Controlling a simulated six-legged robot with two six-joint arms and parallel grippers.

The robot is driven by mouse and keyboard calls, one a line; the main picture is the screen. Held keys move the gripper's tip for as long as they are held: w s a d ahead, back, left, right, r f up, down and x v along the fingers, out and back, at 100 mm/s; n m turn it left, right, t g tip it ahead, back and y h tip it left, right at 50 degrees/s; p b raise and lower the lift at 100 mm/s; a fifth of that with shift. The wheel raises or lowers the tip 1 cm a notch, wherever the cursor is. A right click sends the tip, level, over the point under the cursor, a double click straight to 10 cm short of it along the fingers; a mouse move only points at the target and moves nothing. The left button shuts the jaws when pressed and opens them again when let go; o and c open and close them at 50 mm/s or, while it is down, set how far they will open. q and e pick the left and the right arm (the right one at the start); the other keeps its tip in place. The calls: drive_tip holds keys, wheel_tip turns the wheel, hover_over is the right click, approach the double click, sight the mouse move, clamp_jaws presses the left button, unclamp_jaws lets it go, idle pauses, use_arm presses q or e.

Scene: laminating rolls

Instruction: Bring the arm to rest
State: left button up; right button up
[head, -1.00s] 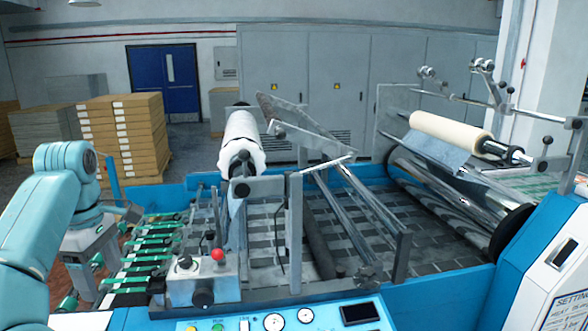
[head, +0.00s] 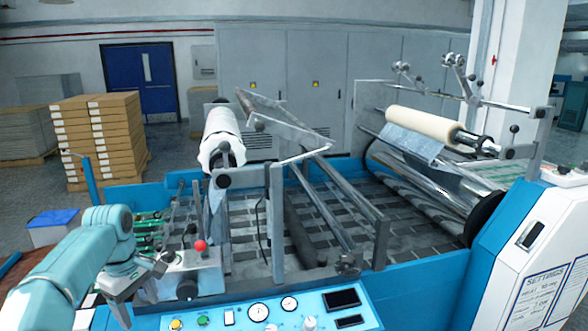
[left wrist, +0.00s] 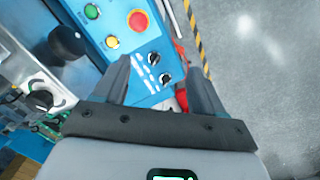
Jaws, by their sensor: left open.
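My left arm (head: 62,262) comes in from the lower left in the head view, its links teal. My left gripper (head: 137,304) points down near the front left corner of the machine, beside the grey control box with the red knob (head: 200,246). In the left wrist view its two dark fingers (left wrist: 157,68) stand wide apart with nothing between them. Beyond them lies a blue button panel (left wrist: 125,40) with a red button and a yellow one. Whether the fingers touch anything cannot be told. My right gripper is not in view.
The laminating machine carries a white roll (head: 221,138) in its middle and a cream roll (head: 420,124) at the right. A front panel (head: 255,312) has gauges and buttons. Stacked boxes (head: 98,140) stand behind at left. Grey floor (left wrist: 265,75) is free in the left wrist view.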

use_arm(q)
drive_tip(key=s+d+f+m+h+b, duration=0.15)
drive_tip(key=d+f, duration=0.35)
drive_tip(key=f, duration=0.5)
drive_tip(key=s+d+f+m, duration=0.1)
drive_tip(key=d+f+m, duration=0.3)
drive_tip(key=f, duration=0.5)
drive_tip(key=s+d+f+m+h+b, duration=0.1)
drive_tip(key=s+d+f+m, duration=0.1)
drive_tip(key=d+f, duration=0.6)
drive_tip(key=s+d+f+m, duration=0.1)
drive_tip(key=s+d+f, duration=0.1)
drive_tip(key=s+f, duration=0.2)
drive_tip(key=s+d+f+m+h+b, duration=0.1)
drive_tip(key=s+d+f+m, duration=0.1)
drive_tip(key=s, duration=0.9)
drive_tip(key=s+d+f+m+b, duration=0.1)
drive_tip(key=s+d+f, duration=0.2)
drive_tip(key=s+f, duration=0.3)
drive_tip(key=shift+s+d+f+m, duration=0.3)
drive_tip(key=shift+s+m, duration=0.05)
drive_tip(key=shift+s, duration=0.75)
drive_tip(key=shift+s, duration=0.1)
drive_tip(key=shift+w, duration=0.2)
drive_tip(key=shift+s, duration=0.15)
